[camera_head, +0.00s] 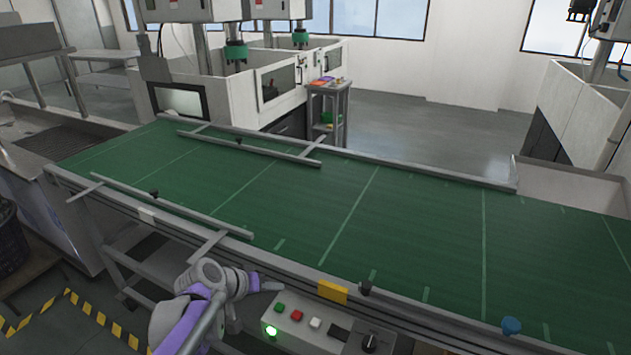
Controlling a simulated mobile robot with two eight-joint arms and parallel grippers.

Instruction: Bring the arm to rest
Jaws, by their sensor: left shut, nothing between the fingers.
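My left arm comes up from the bottom of the head view, grey and purple. Its gripper (272,286) is shut and empty, pointing right, near the conveyor's front rail and just above the control box (312,330) in the picture. The control box has a lit green button (271,331), a red button (297,315), a white button (316,323) and a black knob (370,342). I cannot tell whether the gripper touches anything. My right gripper is not in view.
A wide green conveyor belt (400,230) with metal guide rails spans the view, its surface clear. A yellow block (332,291) and a blue knob (511,326) sit along its front edge. White machines (285,85) stand behind. Striped floor tape (68,310) lies at lower left.

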